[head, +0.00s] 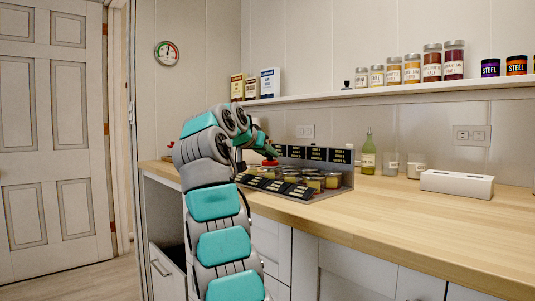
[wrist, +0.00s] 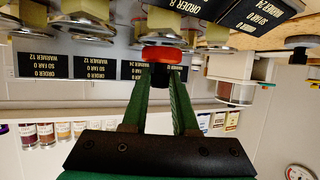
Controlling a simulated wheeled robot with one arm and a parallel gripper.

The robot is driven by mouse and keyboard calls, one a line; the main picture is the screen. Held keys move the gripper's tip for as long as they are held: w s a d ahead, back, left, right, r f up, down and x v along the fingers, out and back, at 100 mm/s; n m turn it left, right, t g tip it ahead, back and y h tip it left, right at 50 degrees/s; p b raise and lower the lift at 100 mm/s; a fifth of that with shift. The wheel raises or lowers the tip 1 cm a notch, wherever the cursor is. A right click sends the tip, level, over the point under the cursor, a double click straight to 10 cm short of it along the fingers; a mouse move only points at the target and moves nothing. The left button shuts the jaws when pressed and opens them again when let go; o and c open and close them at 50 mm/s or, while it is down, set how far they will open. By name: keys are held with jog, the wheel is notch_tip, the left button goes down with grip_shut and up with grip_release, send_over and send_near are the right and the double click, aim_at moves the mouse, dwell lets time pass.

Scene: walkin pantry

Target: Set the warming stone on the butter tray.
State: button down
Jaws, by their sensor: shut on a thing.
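My gripper (wrist: 160,82) is shut on the dark knob of a round red disc, which I take to be the warming stone (wrist: 166,55). In the head view the red disc (head: 270,162) shows under the gripper (head: 268,151), over the back left of a grey rack (head: 342,187). No card legibly says butter, so I cannot tell which part is the butter tray. My arm hides the rack's left side.
A green bottle (head: 368,153), two pale cups and a white slotted box (head: 457,184) stand right of the rack. A shelf (head: 400,91) with jars and cartons runs above. The front right counter (head: 440,225) is clear. A dark knobbed disc (wrist: 302,42) shows in the wrist view.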

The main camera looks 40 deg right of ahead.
jog(key=shift+f+b, duration=0.35)
jog(key=c, duration=0.6)
grip_release()
jog(key=v, duration=0.7)
jog(key=shift+a, duration=0.35)
jog(key=shift+s+a, duration=0.1)
jog(key=shift+s, duration=0.1)
